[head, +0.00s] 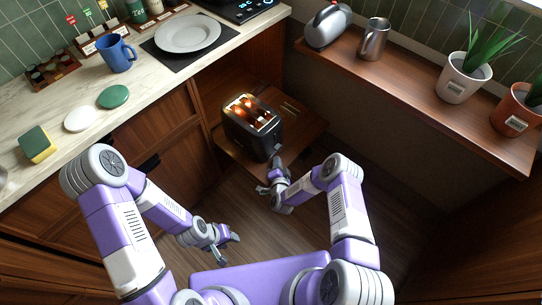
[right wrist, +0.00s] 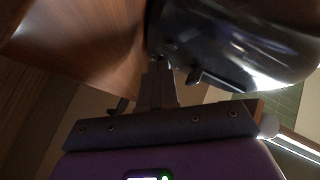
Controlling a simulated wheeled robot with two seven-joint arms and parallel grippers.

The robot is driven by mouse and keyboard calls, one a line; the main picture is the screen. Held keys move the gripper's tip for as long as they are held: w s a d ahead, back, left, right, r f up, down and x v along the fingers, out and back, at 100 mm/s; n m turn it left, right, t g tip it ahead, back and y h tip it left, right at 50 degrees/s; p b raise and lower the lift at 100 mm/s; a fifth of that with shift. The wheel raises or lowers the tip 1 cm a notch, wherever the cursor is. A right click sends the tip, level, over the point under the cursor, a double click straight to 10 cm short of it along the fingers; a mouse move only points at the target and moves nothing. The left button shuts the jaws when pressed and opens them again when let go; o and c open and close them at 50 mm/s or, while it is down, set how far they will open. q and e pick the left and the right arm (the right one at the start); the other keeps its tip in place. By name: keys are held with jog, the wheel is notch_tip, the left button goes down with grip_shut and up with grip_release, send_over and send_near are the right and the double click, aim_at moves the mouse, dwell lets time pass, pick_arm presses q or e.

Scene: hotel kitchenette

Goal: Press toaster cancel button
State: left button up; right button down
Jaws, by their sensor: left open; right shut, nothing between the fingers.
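The black toaster (head: 250,138) stands on a low wooden shelf between the counter and the wall. Its slots glow orange, with what looks like bread inside. In the right wrist view its dark glossy body (right wrist: 235,45) fills the upper right, and a small dark lever-like part (right wrist: 194,76) sticks out. I cannot make out the cancel button. My right gripper (head: 277,164) is shut and empty, just in front of the toaster's near end. Its fingertips (right wrist: 160,65) are close to the toaster body; whether they touch is unclear. My left gripper (head: 234,242) is open and empty, low over the floor.
The wooden shelf (head: 297,120) has bare room right of the toaster. The counter (head: 50,118) at left carries a blue mug (head: 117,54), plate (head: 188,34) and sponge (head: 37,144).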

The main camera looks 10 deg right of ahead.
dwell(0.4)
jog(key=shift+w+a, duration=0.3)
jog(key=shift+w+a, duration=0.2)
jog(key=shift+w, duration=0.1)
dwell(0.6)
jog(key=shift+s, duration=0.1)
jog(key=shift+s+d+p, duration=0.3)
jog(key=shift+s+d, duration=0.2)
jog(key=shift+s, duration=0.1)
jog(key=shift+s+d+p, duration=0.5)
jog(key=shift+s+d, duration=0.15)
jog(key=shift+s, duration=0.1)
jog(key=shift+s+d+p, duration=0.45)
jog(key=shift+s+d, duration=0.4)
jog(key=shift+s, duration=0.3)
